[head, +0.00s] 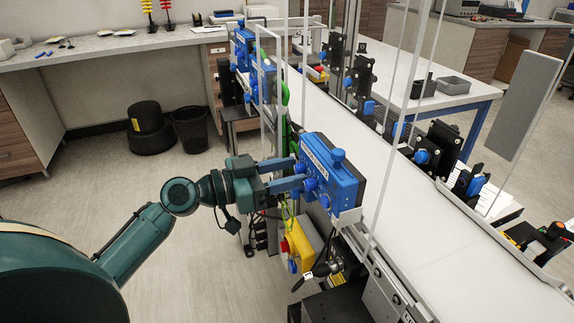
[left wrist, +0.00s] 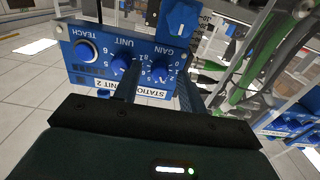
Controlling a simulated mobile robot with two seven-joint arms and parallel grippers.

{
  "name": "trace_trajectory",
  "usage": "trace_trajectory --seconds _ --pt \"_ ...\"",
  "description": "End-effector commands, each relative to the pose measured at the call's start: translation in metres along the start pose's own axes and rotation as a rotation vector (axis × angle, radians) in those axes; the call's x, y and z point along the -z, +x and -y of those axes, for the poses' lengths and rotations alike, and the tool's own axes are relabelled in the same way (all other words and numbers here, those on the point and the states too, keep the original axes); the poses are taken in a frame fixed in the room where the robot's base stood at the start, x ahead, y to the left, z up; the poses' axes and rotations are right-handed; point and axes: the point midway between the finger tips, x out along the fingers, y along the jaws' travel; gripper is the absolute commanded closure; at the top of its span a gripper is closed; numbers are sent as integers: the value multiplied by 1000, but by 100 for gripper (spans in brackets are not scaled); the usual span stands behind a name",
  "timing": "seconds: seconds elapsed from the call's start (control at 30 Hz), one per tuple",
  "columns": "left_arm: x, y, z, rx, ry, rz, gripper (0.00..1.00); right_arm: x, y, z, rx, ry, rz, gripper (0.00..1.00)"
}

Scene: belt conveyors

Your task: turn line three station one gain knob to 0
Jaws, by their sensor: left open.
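A blue control box (head: 338,180) stands at the near side of the conveyor. Its panel shows upside down in the left wrist view, with a round TEACH button (left wrist: 87,52), a UNIT knob (left wrist: 121,64) and a blue GAIN knob (left wrist: 160,74). The label (left wrist: 110,98) is partly covered; "STATIO" and "UNIT 2" show. My left gripper (head: 300,172) is open in front of the panel, its fingers on either side of the GAIN knob. Contact with the knob cannot be told. The knob's exact setting is too small to read. My right gripper is out of view.
A white conveyor belt (head: 425,240) runs behind the box, with clear guard posts close by. A yellow box with a red button (head: 297,248) hangs below. More blue boxes (head: 243,50) stand farther along the line. Black bins (head: 190,130) stand on the floor at left.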

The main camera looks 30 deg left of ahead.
Motion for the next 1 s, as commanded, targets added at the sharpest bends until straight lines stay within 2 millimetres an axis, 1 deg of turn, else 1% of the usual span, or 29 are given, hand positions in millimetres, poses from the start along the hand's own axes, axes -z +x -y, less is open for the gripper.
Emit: trace_trajectory --seconds 0.3,0.8,1.0 --pt "-1 2 0 0 0 0 60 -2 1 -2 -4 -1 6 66" --pt "0 2 0 0 0 0 100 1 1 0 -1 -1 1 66" --pt "-1 2 0 0 -8 0 100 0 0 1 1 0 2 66"
